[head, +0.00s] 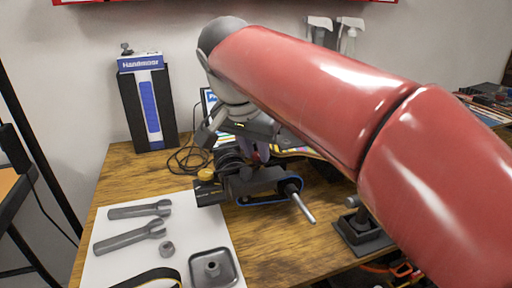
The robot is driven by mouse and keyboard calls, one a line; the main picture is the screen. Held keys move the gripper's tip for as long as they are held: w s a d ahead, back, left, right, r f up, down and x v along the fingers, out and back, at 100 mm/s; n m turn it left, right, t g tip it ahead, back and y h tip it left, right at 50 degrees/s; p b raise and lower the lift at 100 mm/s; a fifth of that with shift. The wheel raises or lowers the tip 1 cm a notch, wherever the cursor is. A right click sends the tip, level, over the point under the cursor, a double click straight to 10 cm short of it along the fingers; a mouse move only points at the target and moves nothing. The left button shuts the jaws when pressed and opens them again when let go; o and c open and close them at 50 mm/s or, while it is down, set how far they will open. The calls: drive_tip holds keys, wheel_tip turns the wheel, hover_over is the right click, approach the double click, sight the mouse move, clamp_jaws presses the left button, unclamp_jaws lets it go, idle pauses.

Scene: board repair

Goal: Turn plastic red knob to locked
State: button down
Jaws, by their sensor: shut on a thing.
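A black device with a belt loop and a metal rod (265,184) lies on the wooden table, at the middle of the head view. The red knob (257,157) shows only as a small dark red patch at the top of this device. My gripper (256,151) reaches down over the device and is shut on the knob. My red arm and grey wrist hide most of the fingers. The knob's angle and any lock marking cannot be made out.
A white mat (190,223) at the front left holds grey wrenches, a nut and a square tray (212,267). A yellow-topped part (205,174) sits left of the device. Black cables (186,160) and a Handmixer box (146,105) are behind. A black clamp (360,232) stands at right.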

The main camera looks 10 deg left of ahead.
idle(0.4)
drive_tip(key=c, duration=1.6)
unclamp_jaws()
drive_tip(key=shift+r, duration=0.15)
drive_tip(key=v, duration=0.7)
drive_tip(key=shift+s+r, duration=0.15)
drive_tip(key=shift+r, duration=0.1)
drive_tip(key=shift+s, duration=0.1)
